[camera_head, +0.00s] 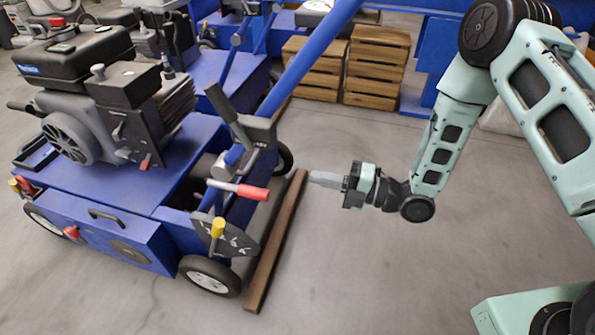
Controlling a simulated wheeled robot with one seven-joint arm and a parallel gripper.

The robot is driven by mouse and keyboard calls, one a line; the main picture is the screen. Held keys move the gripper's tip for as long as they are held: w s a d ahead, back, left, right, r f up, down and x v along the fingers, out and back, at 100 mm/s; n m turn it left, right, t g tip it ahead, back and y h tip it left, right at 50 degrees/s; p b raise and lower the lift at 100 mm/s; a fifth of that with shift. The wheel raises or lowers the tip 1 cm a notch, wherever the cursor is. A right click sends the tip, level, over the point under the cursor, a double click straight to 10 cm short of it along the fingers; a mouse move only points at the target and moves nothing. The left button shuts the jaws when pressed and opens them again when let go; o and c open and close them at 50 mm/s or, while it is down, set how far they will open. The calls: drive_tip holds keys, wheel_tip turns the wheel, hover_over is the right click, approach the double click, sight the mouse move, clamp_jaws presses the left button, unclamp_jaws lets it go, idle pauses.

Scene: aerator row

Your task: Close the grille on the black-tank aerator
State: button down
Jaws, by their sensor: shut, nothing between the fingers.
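The aerator with the black tank (75,48) stands at the left, a blue machine with a grey-black engine on its deck (120,185). A blue front panel (85,232) with a dark handle (106,216) and a round plate is on its near side. I cannot tell for sure whether this panel is the grille, or how far it stands open. My gripper (318,179) is right of the aerator, shut and empty, with its fingers pointing left. It is above the floor and apart from the machine.
A brown wooden beam (277,240) lies on the floor between the aerator and my gripper. A red-tipped lever (252,192) and a yellow knob (218,227) stick out on the aerator's right side. Wooden crates (375,65) and more blue machines stand behind. The floor in front is clear.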

drive_tip(key=b+x, duration=0.5)
drive_tip(key=x, duration=0.8)
drive_tip(key=shift+r, duration=0.15)
